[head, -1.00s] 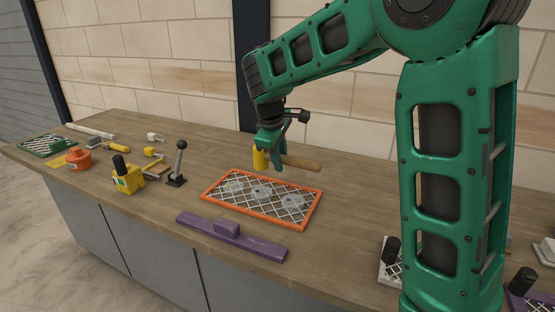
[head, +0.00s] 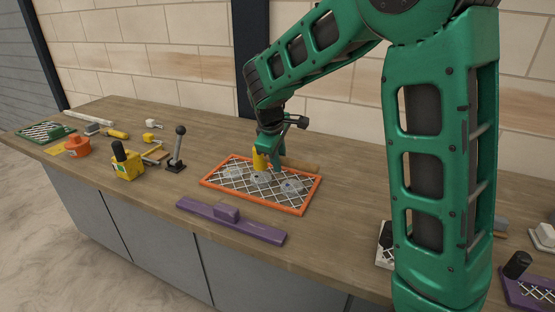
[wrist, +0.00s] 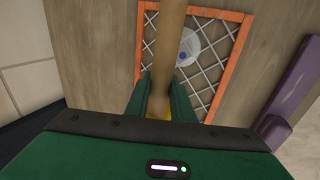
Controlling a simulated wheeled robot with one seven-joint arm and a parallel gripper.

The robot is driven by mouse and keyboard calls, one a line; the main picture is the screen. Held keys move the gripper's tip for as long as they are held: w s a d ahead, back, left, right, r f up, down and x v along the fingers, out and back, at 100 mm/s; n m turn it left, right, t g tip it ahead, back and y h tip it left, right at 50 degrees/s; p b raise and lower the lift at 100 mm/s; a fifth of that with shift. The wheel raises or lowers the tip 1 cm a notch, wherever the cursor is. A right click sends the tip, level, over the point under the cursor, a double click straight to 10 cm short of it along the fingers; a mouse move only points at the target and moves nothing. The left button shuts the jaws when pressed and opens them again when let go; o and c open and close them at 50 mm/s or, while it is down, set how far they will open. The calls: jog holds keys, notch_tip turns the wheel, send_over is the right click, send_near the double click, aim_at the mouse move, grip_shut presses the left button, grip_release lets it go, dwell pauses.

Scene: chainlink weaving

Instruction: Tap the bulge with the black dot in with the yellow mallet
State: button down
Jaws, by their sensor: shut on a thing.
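My gripper (head: 270,150) is shut on the mallet. The mallet's yellow head (head: 259,160) hangs over the far part of the orange-framed mesh panel (head: 209,186), near the middle bulge; I cannot tell whether they touch. Its wooden handle (head: 304,166) points right in the head view and runs up the wrist view (wrist: 170,35). Clear bulges show at the left (head: 232,172), middle (head: 262,179) and right (head: 292,186) of the panel. In the wrist view one bulge (wrist: 190,40) bears a blue dot (wrist: 183,56). I cannot make out the black dot.
A purple bar with a block (head: 250,228) lies along the panel's near side. A black-knobbed lever (head: 178,150) and a yellow block with a black knob (head: 126,162) stand to the left. Bare bench top (head: 345,205) lies right of the panel.

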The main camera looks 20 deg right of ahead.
notch_tip(320, 180, down, 4)
jog(key=shift+r, duration=1.3)
jog(key=shift+r, duration=2.5)
jog(key=shift+s, duration=0.1)
